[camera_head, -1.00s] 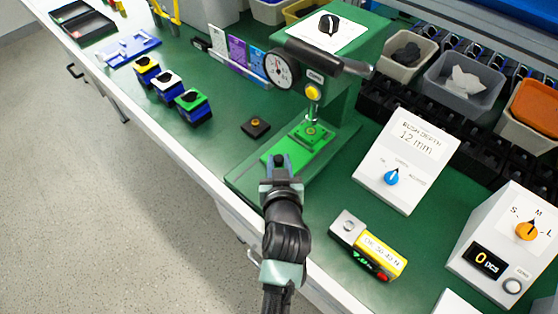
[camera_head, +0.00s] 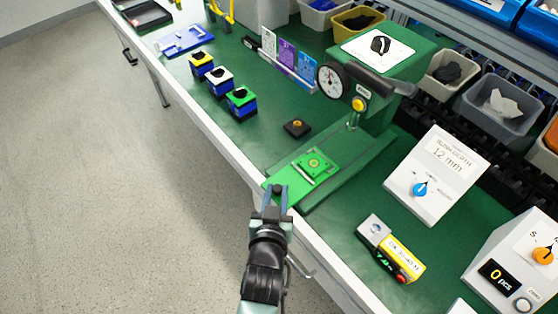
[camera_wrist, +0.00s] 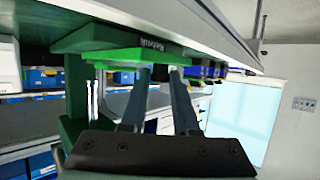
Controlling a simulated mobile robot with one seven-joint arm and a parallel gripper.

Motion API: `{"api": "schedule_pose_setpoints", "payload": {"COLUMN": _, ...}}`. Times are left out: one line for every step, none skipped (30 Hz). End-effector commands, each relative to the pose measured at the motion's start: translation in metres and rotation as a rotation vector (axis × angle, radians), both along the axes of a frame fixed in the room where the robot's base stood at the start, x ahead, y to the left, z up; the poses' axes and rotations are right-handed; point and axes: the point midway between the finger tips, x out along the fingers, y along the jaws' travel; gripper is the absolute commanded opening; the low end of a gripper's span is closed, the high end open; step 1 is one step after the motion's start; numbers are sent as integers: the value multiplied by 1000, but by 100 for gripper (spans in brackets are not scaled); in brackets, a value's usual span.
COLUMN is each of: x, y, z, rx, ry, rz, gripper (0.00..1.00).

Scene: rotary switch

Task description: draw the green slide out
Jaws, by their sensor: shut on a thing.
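The bright green slide (camera_head: 290,184) sticks out from the base of the dark green press (camera_head: 372,120) towards the bench's front edge. A green square part with a round yellowish centre (camera_head: 314,164) sits on the slide, clear of the plunger. My gripper (camera_head: 276,192) is shut on the small dark knob at the slide's front end. In the wrist view the slide (camera_wrist: 115,55) lies above my fingers (camera_wrist: 160,78), with the knob between their tips. The inner end of the slide is hard to make out.
A black block with an orange top (camera_head: 297,128) lies left of the press. A yellow-labelled device (camera_head: 392,255) and a white box with a blue knob (camera_head: 436,175) stand to the right. Several coloured blocks (camera_head: 241,101) stand left. Open floor (camera_head: 150,220) lies before the bench.

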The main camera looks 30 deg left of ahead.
Motion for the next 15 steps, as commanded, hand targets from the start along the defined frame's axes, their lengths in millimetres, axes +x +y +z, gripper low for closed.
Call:
{"api": "schedule_pose_setpoints", "payload": {"x": -3, "y": 3, "z": -3, "rx": 2, "ry": 10, "rz": 7, "gripper": 31}}
{"api": "schedule_pose_setpoints", "payload": {"x": -3, "y": 3, "z": -3, "rx": 2, "ry": 10, "rz": 7, "gripper": 36}}
{"api": "schedule_pose_setpoints", "payload": {"x": -3, "y": 3, "z": -3, "rx": 2, "ry": 10, "rz": 7, "gripper": 43}}
{"api": "schedule_pose_setpoints", "payload": {"x": -3, "y": 3, "z": -3, "rx": 2, "ry": 10, "rz": 6, "gripper": 49}}
{"api": "schedule_pose_setpoints", "payload": {"x": -3, "y": 3, "z": -3, "rx": 2, "ry": 10, "rz": 6, "gripper": 54}}
{"api": "schedule_pose_setpoints", "payload": {"x": -3, "y": 3, "z": -3, "rx": 1, "ry": 8, "rz": 6, "gripper": 59}}
{"api": "schedule_pose_setpoints", "payload": {"x": -3, "y": 2, "z": -3, "rx": 1, "ry": 8, "rz": 6, "gripper": 59}}
{"api": "schedule_pose_setpoints", "payload": {"x": -2, "y": 2, "z": -2, "rx": 1, "ry": 7, "rz": 5, "gripper": 59}}
{"api": "schedule_pose_setpoints", "payload": {"x": -2, "y": 2, "z": -2, "rx": 1, "ry": 7, "rz": 5, "gripper": 59}}
{"api": "schedule_pose_setpoints", "payload": {"x": -2, "y": 2, "z": -2, "rx": 2, "ry": 6, "rz": 5, "gripper": 59}}
{"api": "schedule_pose_setpoints", "payload": {"x": -2, "y": 2, "z": -2, "rx": 1, "ry": 6, "rz": 4, "gripper": 59}}
{"api": "schedule_pose_setpoints", "payload": {"x": -2, "y": 2, "z": -2, "rx": 1, "ry": 6, "rz": 4, "gripper": 59}}
{"api": "schedule_pose_setpoints", "payload": {"x": -2, "y": 2, "z": -2, "rx": 2, "ry": 5, "rz": 4, "gripper": 59}}
{"api": "schedule_pose_setpoints", "payload": {"x": -2, "y": 2, "z": -2, "rx": 1, "ry": 5, "rz": 3, "gripper": 59}}
{"api": "schedule_pose_setpoints", "payload": {"x": -2, "y": 1, "z": -1, "rx": 1, "ry": 5, "rz": 3, "gripper": 59}}
